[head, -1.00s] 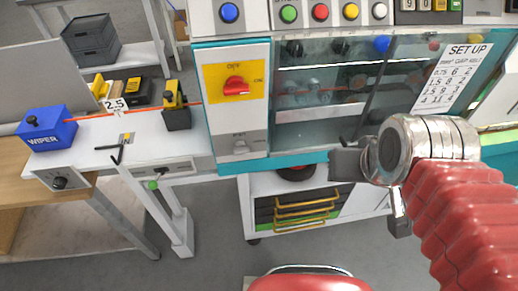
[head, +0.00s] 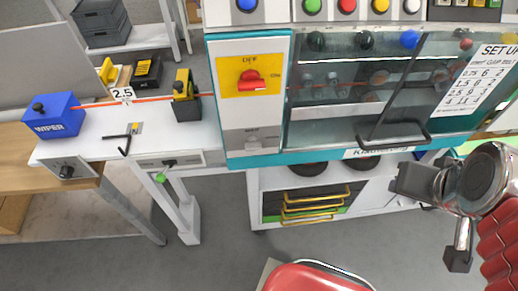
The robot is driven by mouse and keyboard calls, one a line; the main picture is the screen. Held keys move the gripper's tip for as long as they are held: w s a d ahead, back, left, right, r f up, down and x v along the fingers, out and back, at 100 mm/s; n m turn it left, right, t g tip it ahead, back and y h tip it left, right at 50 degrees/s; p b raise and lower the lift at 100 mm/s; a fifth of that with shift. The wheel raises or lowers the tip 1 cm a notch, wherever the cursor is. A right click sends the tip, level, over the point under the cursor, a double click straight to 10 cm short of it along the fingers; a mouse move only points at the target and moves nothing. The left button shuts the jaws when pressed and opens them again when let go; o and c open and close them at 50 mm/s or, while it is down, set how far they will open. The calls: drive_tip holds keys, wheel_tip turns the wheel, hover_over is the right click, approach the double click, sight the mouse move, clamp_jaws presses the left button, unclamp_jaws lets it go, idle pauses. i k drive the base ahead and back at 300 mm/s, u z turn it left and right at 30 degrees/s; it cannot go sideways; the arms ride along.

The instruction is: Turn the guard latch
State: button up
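The guard (head: 350,95) is a clear panel on the machine front with a black bar handle (head: 395,138) at its lower edge. It looks closed. Left of it, a white panel carries a red rotary knob (head: 251,82) on a yellow plate marked OFF and ON. Below the knob is a small grey fitting (head: 253,146); I cannot tell whether this or the knob is the guard latch. My gripper (head: 436,220) is at the lower right, below and right of the handle. Its two dark fingers are spread apart with nothing between them. It touches neither knob nor handle.
A row of coloured buttons (head: 346,6) runs above the guard. To the left, a white bench (head: 95,145) holds a blue WIPER box (head: 54,118) and a yellow-black block (head: 186,97). A red rounded object (head: 315,279) is at the bottom.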

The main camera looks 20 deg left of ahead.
sight(253, 144)
drive_tip(key=k, duration=1.7)
drive_tip(key=u, duration=1.5)
drive_tip(key=i, duration=1)
